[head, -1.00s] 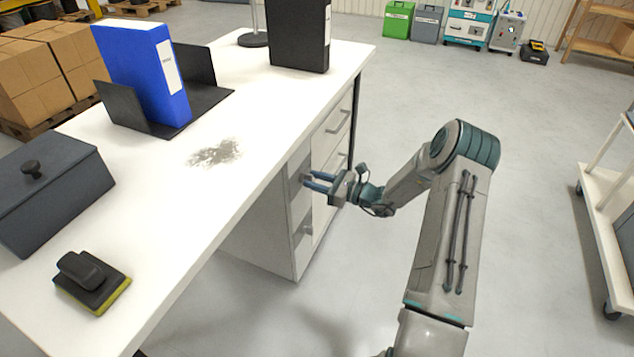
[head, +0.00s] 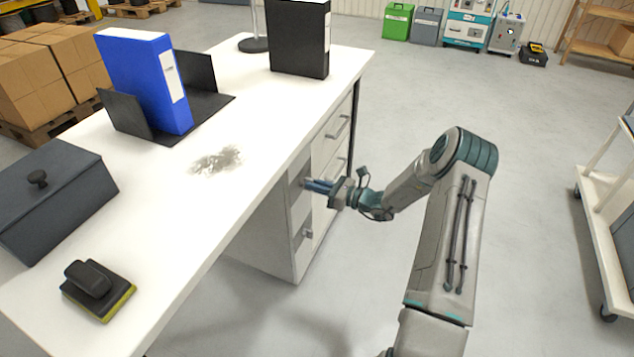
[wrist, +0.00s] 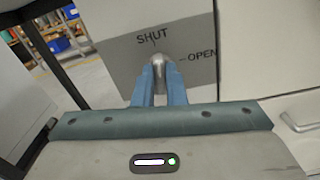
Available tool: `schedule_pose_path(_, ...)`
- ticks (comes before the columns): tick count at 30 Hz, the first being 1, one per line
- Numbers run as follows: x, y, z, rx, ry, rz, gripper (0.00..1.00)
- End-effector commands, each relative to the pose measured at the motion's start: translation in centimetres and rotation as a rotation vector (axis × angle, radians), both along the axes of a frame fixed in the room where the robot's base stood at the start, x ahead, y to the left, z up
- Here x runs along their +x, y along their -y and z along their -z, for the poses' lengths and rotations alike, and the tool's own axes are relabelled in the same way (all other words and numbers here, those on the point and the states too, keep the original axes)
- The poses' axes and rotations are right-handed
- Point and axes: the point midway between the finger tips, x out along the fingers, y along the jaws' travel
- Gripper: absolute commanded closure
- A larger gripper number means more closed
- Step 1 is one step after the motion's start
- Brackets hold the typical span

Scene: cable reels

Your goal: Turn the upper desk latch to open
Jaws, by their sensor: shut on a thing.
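The upper desk latch (wrist: 163,70) is a rounded metal handle on a grey plate (wrist: 122,62) marked SHUT and OPEN. In the wrist view its visible end lies just below the SHUT mark, with the OPEN mark to its right. My gripper (wrist: 160,78) has its two blue fingers closed on the handle, one on each side; they hide its lower part. In the head view my gripper (head: 313,184) reaches the upper grey plate on the desk's drawer side, and the latch itself is mostly hidden there. A lower latch (head: 308,233) sits below on the same front.
The white desk (head: 215,220) carries a blue binder (head: 150,85), a black binder (head: 297,40), a dark lidded box (head: 50,195) and a brush-like block (head: 97,288). Drawer handles (head: 337,128) stick out beside the latches. The floor right of my arm is clear up to a white cart (head: 590,210).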

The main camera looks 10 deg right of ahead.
Motion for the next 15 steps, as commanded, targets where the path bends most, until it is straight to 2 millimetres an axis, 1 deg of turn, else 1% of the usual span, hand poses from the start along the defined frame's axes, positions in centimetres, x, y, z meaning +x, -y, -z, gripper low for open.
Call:
schedule_pose_path(3, -0.10, 0.01, -0.35, 0.059, -0.084, 0.000, 1.00)
schedule_pose_path(15, -0.04, 0.03, -0.10, 0.282, -0.392, -0.003, 1.00)
